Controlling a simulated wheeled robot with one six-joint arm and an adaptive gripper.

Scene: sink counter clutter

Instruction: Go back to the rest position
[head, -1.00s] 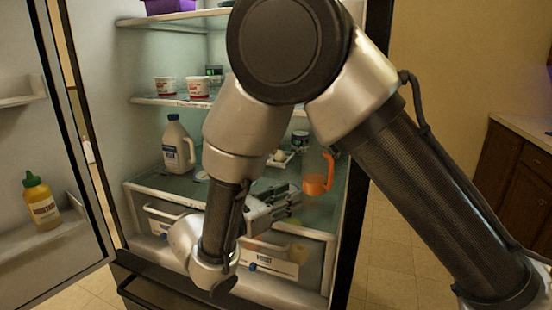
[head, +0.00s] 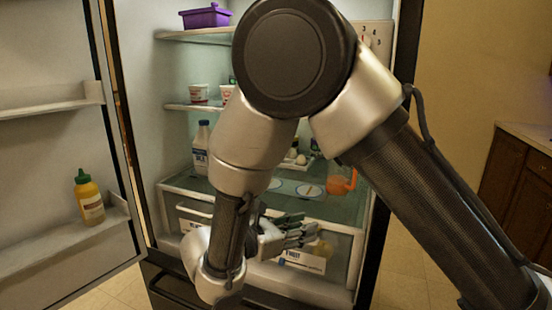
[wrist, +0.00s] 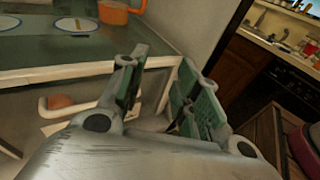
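My gripper (head: 293,232) is in front of the open fridge, at the height of its lower drawers, with my arm crossing the middle of the head view. In the wrist view my gripper (wrist: 160,85) shows two green-padded fingers spread apart with nothing between them. It is open and empty. Beyond it are the fridge's lower glass shelf (wrist: 30,55) and a drawer with an orange round item (wrist: 62,102).
The open fridge door (head: 50,150) stands at the left with a yellow bottle (head: 89,197). A milk jug (head: 201,150), tubs (head: 199,93), eggs (head: 300,159) and an orange pitcher (head: 341,181) are on shelves. A wooden cabinet (head: 515,190) is at right.

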